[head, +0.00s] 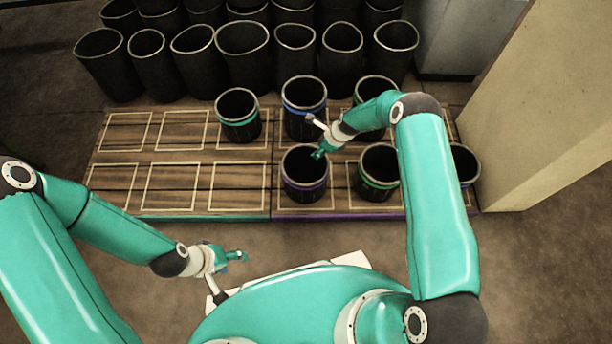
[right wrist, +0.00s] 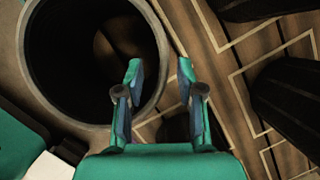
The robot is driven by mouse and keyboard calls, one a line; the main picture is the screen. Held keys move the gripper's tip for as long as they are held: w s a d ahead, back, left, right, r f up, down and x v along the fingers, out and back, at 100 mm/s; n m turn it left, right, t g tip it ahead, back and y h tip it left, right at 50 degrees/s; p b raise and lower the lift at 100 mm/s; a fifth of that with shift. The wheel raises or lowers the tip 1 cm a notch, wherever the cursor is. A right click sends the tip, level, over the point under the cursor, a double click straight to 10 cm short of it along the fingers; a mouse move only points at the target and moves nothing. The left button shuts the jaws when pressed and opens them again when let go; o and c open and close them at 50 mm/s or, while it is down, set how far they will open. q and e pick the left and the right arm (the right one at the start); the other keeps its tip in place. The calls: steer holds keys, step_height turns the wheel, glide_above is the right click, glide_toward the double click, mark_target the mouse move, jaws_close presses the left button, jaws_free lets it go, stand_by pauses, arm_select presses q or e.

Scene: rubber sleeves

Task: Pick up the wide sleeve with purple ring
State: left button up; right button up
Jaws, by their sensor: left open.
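The black sleeve with the purple ring (head: 304,189) stands upright in the front row of the wooden platform, its open mouth facing up. My right gripper (head: 320,153) is at the right part of its rim. In the right wrist view the sleeve's mouth (right wrist: 75,50) fills the upper left. There my right gripper (right wrist: 161,75) is open with nothing clamped. Its left finger overlaps the mouth and its right finger is outside the rim; whether either touches the wall cannot be told. My left gripper (head: 238,256) is open and empty, low in front of the platform.
A green-ringed sleeve (head: 378,188) stands close to the right, a blue-ringed one (head: 304,124) behind, and a teal-ringed one (head: 240,130) behind left. Another sleeve (head: 464,160) is partly hidden by my right arm. Many black sleeves stand behind the platform (head: 180,190), whose left squares are empty.

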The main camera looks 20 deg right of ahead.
mark_target(298, 156)
steer(key=b+x, duration=0.2)
steer(key=x, duration=0.3)
steer(key=shift+w+d+b, duration=0.1)
steer(key=shift+d+b, duration=0.05)
steer(key=shift+b, duration=0.2)
jaws_close()
